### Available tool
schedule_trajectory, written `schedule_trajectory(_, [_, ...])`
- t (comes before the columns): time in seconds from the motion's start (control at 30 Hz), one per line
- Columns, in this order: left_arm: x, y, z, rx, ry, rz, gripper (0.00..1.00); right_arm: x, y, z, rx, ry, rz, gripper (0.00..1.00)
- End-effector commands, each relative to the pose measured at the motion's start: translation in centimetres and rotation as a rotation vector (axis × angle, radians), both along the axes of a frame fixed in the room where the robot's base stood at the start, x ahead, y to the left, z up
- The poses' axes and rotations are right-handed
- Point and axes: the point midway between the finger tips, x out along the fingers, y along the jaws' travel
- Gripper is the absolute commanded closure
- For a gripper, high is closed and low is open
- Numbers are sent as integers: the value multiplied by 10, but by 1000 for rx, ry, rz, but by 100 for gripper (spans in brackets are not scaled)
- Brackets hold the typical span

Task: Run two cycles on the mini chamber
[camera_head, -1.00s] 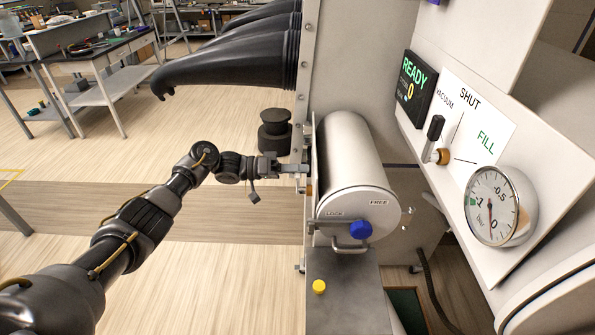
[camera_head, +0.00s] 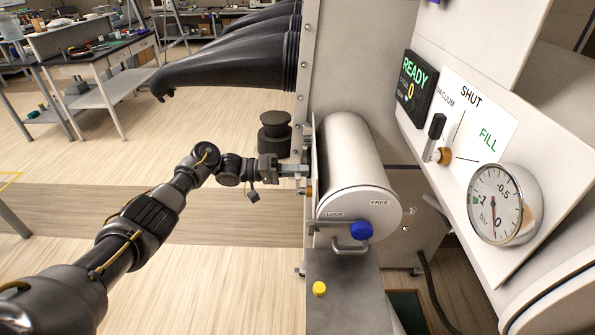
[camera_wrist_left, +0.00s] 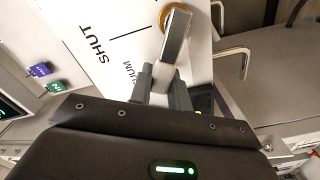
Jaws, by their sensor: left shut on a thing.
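The mini chamber (camera_head: 345,150) is a white cylinder on its side beside a grey wall. Its front face carries LOCK and FREE labels, a blue knob (camera_head: 361,231) and a metal loop handle (camera_head: 350,247). My right gripper is not in view.
A display (camera_head: 415,82) reads READY and 0. The gauge (camera_head: 497,205) needle points near 0. A yellow button (camera_head: 319,289) sits on the grey shelf (camera_head: 345,300). Black gloves (camera_head: 225,72) stick out at the upper left. Open floor lies left of the chamber.

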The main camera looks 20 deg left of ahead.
Motion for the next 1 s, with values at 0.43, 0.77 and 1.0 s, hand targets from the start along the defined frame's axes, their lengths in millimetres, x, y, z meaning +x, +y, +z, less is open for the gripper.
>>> schedule_trajectory(0.43, [0, 0, -1, 1, 0, 0, 60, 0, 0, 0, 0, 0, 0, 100])
schedule_trajectory(0.77, [-10, 42, -5, 3, 0, 4, 60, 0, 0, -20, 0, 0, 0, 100])
schedule_trajectory(1.0, [-21, 85, -4, 2, 1, 2, 60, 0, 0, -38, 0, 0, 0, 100])
